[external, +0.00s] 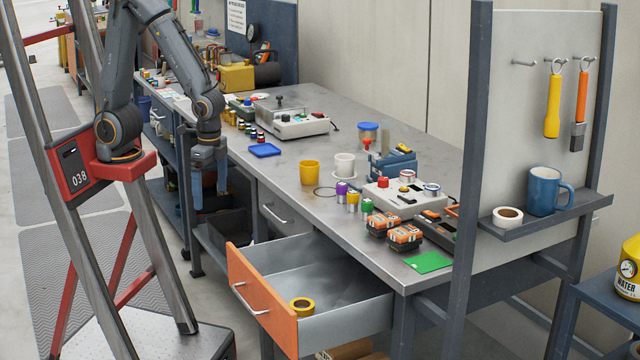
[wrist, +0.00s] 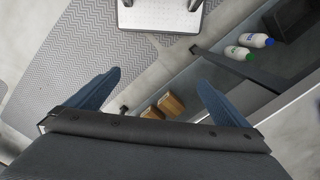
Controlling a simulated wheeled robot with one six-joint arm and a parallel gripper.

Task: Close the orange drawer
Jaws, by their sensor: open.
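The orange drawer (external: 262,302) is pulled out from under the near end of the grey workbench. Its orange front has a silver bar handle (external: 250,299), and a yellow tape roll (external: 301,306) lies inside its grey tray. My gripper (external: 209,198) hangs fingers down beside the front edge of the bench, to the left of and behind the drawer, touching nothing. In the wrist view its two blue fingers (wrist: 160,95) are spread wide with nothing between them. The drawer does not show in the wrist view.
The workbench (external: 290,160) holds cups, a blue tray (external: 264,150), control boxes and battery packs (external: 404,237). A closed grey drawer (external: 276,214) sits behind the orange one. Floor in front is open.

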